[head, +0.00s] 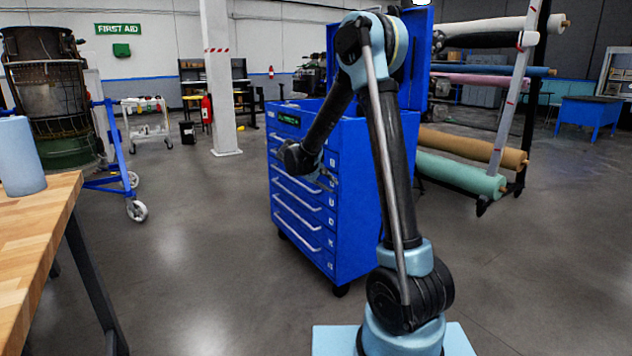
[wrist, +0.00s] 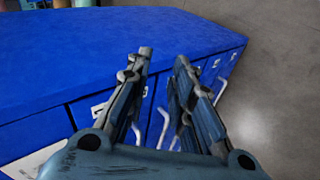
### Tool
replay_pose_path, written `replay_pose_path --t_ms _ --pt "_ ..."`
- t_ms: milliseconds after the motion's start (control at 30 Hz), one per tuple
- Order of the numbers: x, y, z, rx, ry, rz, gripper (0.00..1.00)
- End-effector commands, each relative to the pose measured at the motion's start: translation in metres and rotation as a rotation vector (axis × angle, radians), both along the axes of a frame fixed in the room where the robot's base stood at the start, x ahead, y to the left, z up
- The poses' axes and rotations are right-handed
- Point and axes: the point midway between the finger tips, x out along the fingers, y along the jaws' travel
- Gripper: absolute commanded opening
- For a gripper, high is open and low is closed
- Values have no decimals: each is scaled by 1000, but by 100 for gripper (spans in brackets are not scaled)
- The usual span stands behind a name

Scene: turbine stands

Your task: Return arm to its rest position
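My arm rises from its light-blue base in the head view, bends at the top and reaches down to the left. My gripper (head: 331,181) is in front of the drawer face of the blue tool cabinet (head: 345,215). In the wrist view my gripper (wrist: 164,56) shows two fingers leaning towards each other, with a narrow gap between their tips and nothing held. The cabinet (wrist: 130,45) is behind the fingers there, with its drawer handles partly hidden.
A wooden workbench (head: 35,225) with a blue roll (head: 20,155) stands at the left. A blue wheeled stand (head: 112,150) is behind it. A rack with fabric rolls (head: 460,172) stands at the right. Floor between bench and cabinet is clear.

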Motion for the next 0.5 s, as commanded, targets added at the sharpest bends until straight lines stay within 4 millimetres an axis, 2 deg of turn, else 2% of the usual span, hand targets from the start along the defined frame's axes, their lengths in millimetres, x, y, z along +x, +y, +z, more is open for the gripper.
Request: replay_pose_path --t_ms 33,200,500 --pt "-10 -12 7 16 8 -13 21" --pt "-44 -42 23 79 41 -51 21" --pt "-111 -88 42 193 91 -115 21"
